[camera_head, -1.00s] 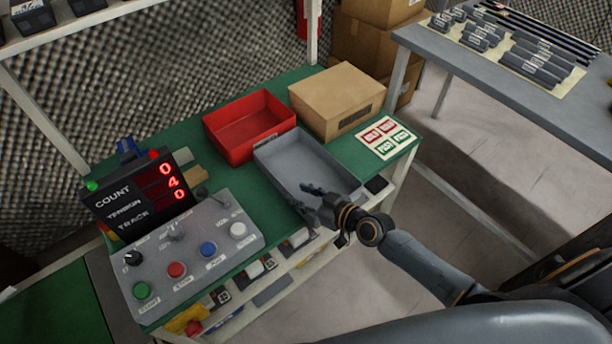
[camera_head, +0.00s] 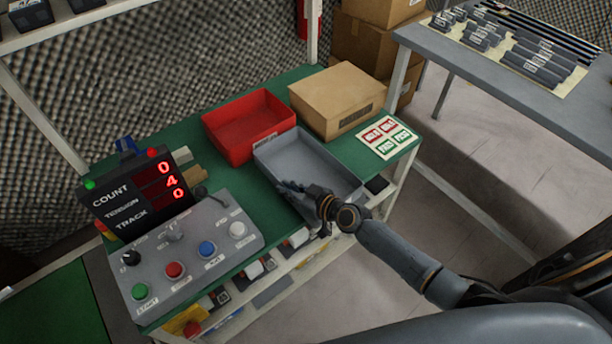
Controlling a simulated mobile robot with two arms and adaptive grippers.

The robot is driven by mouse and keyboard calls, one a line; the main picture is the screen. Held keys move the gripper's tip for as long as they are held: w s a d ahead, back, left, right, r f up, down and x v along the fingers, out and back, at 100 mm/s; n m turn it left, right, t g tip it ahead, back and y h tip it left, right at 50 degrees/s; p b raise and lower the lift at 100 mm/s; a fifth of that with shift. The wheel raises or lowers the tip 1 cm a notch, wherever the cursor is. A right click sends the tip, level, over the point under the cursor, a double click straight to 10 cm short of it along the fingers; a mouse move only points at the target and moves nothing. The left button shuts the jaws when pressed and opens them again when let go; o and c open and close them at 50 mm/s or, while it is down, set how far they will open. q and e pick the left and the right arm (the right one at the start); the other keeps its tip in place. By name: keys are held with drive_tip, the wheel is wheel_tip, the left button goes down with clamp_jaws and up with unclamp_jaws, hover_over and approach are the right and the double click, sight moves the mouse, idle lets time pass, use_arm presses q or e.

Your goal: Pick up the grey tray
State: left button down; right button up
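The grey tray (camera_head: 296,158) lies flat on the green bench top, just right of and in front of the red bin. It looks empty. My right gripper (camera_head: 290,191) is at the tray's near left edge, with its dark fingers over or against the rim. The wrist hides part of the near rim. I cannot tell whether the fingers touch the tray or how far apart they are. My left gripper is not in view.
A red bin (camera_head: 238,148) and a cardboard box (camera_head: 337,97) stand behind the tray. A label card (camera_head: 386,137) lies to its right. A control panel (camera_head: 190,252) and a count display (camera_head: 140,188) stand to the left. A grey table (camera_head: 500,62) is at the upper right.

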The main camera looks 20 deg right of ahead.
clamp_jaws()
drive_tip(key=shift+r, duration=0.15)
drive_tip(key=shift+r, duration=0.1)
